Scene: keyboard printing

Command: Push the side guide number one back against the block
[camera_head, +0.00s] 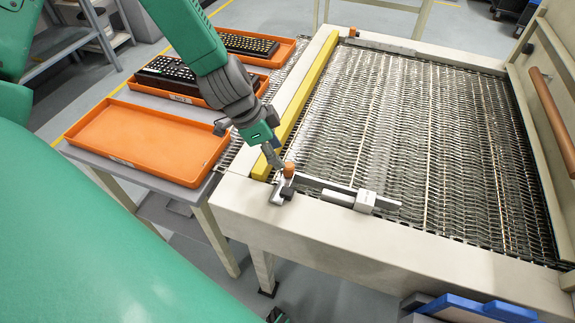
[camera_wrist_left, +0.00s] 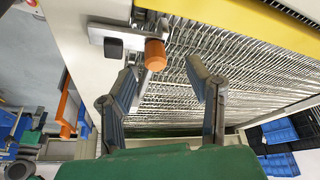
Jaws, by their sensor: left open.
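A metal side guide (camera_head: 325,185) lies at the near end of the conveyor, with an orange knob (camera_head: 289,169) at its left end. A pale grey block (camera_head: 365,201) sits along the guide on the near frame edge. A second guide (camera_head: 380,43) is at the far end; no number is legible on either. My left gripper (camera_head: 273,160) is at the near guide's knob end. In the left wrist view its two fingers (camera_wrist_left: 163,70) are apart, with the orange knob (camera_wrist_left: 155,53) just beyond and between the tips. Contact cannot be told. My right gripper is not seen.
A yellow bar (camera_head: 305,95) runs along the conveyor's left side. The wire-mesh belt (camera_head: 410,140) is bare. An empty orange tray (camera_head: 145,138) and trays with keyboards (camera_head: 175,78) stand on the left table. A blue bin (camera_head: 475,308) is at the bottom right.

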